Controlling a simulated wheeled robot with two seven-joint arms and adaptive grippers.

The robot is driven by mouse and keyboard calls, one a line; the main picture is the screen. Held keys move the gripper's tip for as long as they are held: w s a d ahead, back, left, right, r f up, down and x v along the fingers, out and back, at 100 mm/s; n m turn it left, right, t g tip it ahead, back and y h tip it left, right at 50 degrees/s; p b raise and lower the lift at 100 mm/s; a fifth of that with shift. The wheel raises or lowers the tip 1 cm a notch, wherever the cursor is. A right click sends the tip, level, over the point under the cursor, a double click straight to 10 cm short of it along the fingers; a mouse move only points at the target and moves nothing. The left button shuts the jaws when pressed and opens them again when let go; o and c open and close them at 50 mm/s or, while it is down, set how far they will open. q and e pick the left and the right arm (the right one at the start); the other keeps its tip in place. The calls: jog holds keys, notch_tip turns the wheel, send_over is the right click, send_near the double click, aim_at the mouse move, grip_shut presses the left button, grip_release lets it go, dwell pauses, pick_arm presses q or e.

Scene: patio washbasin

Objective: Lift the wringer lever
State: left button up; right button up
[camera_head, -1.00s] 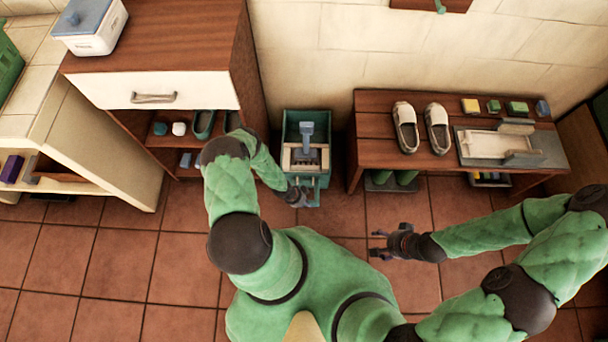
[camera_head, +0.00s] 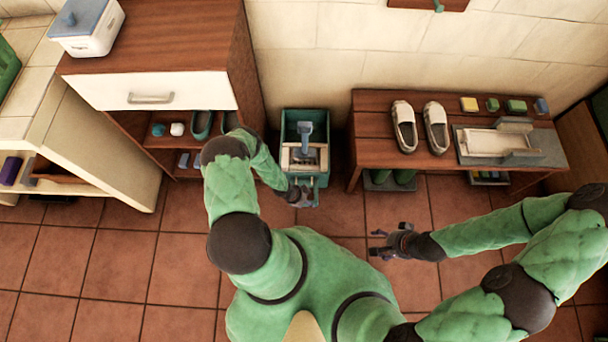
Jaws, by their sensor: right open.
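The wringer lever (camera_head: 305,134) is blue-grey and stands up from the cream wringer (camera_head: 290,159) on a green mop bucket (camera_head: 322,119) against the wall. My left gripper (camera_head: 308,197) is low at the bucket's front edge, below the lever in the picture and apart from it. Its fingers are small and dark there, and I cannot tell whether they are open. My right gripper (camera_head: 374,243) is open and empty above the floor, to the right of and nearer than the bucket.
A wooden cabinet (camera_head: 180,40) with a white drawer stands left of the bucket. A wooden bench (camera_head: 375,125) with white shoes (camera_head: 436,128), a tray (camera_head: 545,145) and several sponges stands to the right. Tiled floor (camera_head: 110,270) is free in front.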

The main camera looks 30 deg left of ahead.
pick_arm(q)
jog(key=w+a+r+b, duration=0.1)
jog(key=w+a+r, duration=0.1)
jog(key=a+r, duration=0.4)
jog(key=shift+a+r, duration=0.4)
jog(key=shift+r, duration=1.7)
